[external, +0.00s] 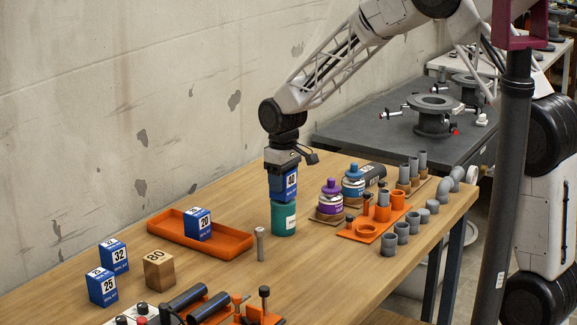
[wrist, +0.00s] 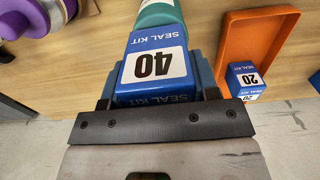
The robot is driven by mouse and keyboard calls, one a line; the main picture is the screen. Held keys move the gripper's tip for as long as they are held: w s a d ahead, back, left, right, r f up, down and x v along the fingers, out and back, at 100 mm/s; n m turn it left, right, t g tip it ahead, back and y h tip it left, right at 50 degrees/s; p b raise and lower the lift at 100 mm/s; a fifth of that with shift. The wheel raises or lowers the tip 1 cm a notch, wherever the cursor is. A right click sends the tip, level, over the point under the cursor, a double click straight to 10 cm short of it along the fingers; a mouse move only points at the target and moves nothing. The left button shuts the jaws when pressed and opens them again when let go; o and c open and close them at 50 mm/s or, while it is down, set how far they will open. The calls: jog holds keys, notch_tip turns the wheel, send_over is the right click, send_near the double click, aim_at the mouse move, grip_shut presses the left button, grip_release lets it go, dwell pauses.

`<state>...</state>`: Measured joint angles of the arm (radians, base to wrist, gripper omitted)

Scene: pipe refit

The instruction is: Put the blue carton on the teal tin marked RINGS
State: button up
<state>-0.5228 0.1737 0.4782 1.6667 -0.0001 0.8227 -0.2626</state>
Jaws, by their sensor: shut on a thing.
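The blue carton marked 40 (external: 284,184) is between the fingers of my gripper (external: 284,172), which is shut on it. It also fills the middle of the wrist view (wrist: 156,65), with its SEAL KIT label showing. The teal tin (external: 284,218) stands upright on the table directly below the carton; its top is hidden by the carton. The carton's bottom looks to be at the tin's top, but I cannot tell whether they touch. Part of the tin shows behind the carton in the wrist view (wrist: 158,13). Its marking is too small to read.
An orange tray (external: 232,243) left of the tin holds a blue carton marked 20 (external: 198,224). A grey upright pin (external: 260,244) stands in front of the tin. Purple (external: 331,197) and blue-capped (external: 353,181) cans stand to the right. Cartons 32 and 25 and a wooden 80 block stand front left.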

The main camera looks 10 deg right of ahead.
jog(key=shift+f, duration=0.3)
jog(key=shift+f, duration=0.15)
jog(key=o, duration=0.9)
notch_tip(320, 180, up, 12)
jog(key=shift+f, duration=0.1)
jog(key=shift+r, duration=0.25)
dwell(0.9)
